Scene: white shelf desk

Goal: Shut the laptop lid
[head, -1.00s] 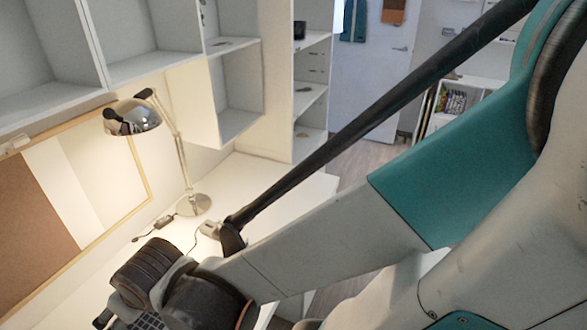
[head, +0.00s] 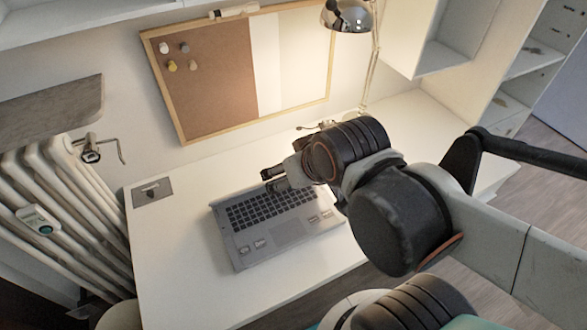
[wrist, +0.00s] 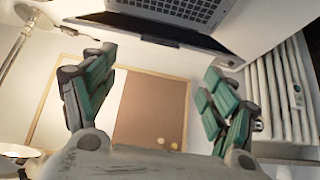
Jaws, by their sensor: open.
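The grey laptop (head: 278,232) sits on the white desk with its dark keyboard facing up. In the wrist view its keyboard (wrist: 190,8) shows at the top, with a dark strip (wrist: 150,32) along its edge that looks like the lid, open and seen at a low angle. The lid is hard to make out in the head view. My gripper (head: 271,180) is above the back edge of the laptop. In the wrist view my gripper (wrist: 158,95) has its fingers spread wide, with nothing between them. I cannot tell whether it touches the lid.
The cork and white board (head: 205,85) hangs on the wall behind the desk (head: 185,270). A lamp (head: 347,15) stands at the back right. A radiator (head: 70,200) is at the left. The desk left of the laptop is mostly clear, with a small grey plate (head: 152,192).

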